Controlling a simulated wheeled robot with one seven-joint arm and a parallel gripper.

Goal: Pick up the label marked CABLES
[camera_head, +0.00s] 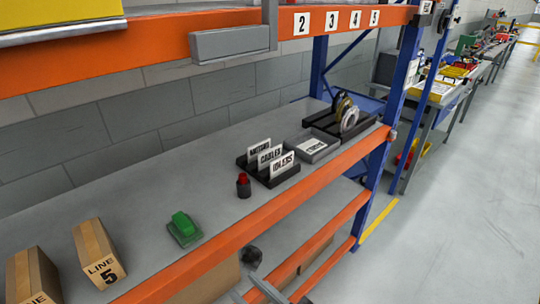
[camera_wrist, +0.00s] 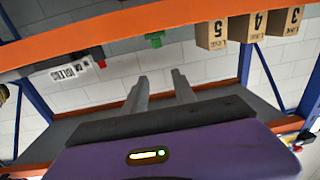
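The CABLES label (camera_head: 270,155) is a white card with black letters. It stands upright in the middle of a black slotted holder (camera_head: 285,178) on the grey shelf, between the MOTORS label (camera_head: 259,148) behind and the IDLERS label (camera_head: 283,163) in front. In the wrist view, which is upside down, the front label (camera_wrist: 70,72) shows at left; CABLES cannot be made out there. My gripper (camera_wrist: 160,76) has its two grey fingers apart with nothing between them. It is away from the labels, low in front of the shelf.
An orange beam (camera_head: 235,235) runs along the shelf's front edge. A red-topped dark cylinder (camera_head: 243,187) stands close left of the holder. A grey tray with a card (camera_head: 313,146) and a tape dispenser (camera_head: 345,112) lie right. A green block (camera_head: 184,228) and cardboard boxes (camera_head: 98,253) stand left.

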